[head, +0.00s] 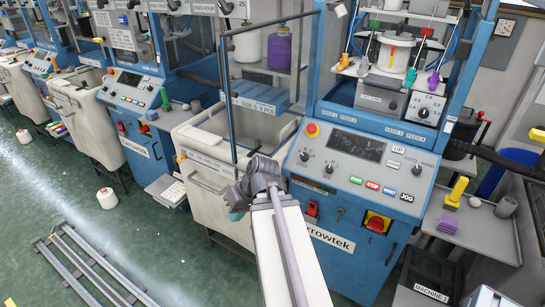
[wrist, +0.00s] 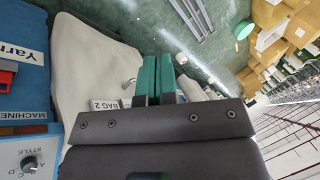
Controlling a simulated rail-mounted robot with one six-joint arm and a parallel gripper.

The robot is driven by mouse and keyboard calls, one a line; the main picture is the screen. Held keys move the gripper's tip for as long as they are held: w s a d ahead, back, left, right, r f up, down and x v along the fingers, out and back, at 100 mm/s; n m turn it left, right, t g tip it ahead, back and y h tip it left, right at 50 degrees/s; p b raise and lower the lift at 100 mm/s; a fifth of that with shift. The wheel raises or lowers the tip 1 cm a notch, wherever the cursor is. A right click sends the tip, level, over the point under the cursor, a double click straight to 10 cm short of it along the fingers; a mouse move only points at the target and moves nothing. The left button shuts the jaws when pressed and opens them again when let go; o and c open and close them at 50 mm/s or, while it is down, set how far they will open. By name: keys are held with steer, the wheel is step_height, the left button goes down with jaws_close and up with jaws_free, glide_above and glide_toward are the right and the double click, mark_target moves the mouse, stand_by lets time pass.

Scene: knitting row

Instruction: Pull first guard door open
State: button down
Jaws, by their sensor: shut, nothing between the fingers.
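The guard door (head: 226,90) is a dark thin frame with a seemingly clear pane, in the head view. Its top bar runs left from the blue post of the near machine, so it stands out at an angle from the machine front. Its lower end is near the cream bin, partly behind my wrist. My gripper (head: 238,213) is low in front of the bin, below the door frame and apart from it as far as I can tell. Its teal fingers (wrist: 155,78) are together and empty in the wrist view. The door does not clearly show in the wrist view.
The near machine's control panel (head: 355,160) is right of my arm. The cream bin (head: 205,170) also fills the left of the wrist view (wrist: 85,55). Metal rails (head: 85,265) and a white cone (head: 106,198) lie on the green floor. A grey side tray (head: 480,225) is at right.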

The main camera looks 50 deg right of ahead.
steer(key=s+d+r+t+b, duration=0.1)
steer(key=s+d+t+b, duration=0.15)
steer(key=d+t, duration=0.4)
steer(key=n+t+h, duration=0.1)
steer(key=n+t, duration=0.4)
steer(key=t, duration=0.3)
glide_toward(253, 144)
steer(key=shift+g, duration=0.25)
steer(key=w, duration=0.3)
steer(key=w+a, duration=0.1)
steer(key=w, duration=0.3)
steer(key=shift+w+a+r+b, duration=0.2)
steer(key=shift+w+r+b, duration=0.05)
steer(key=shift+b, duration=0.1)
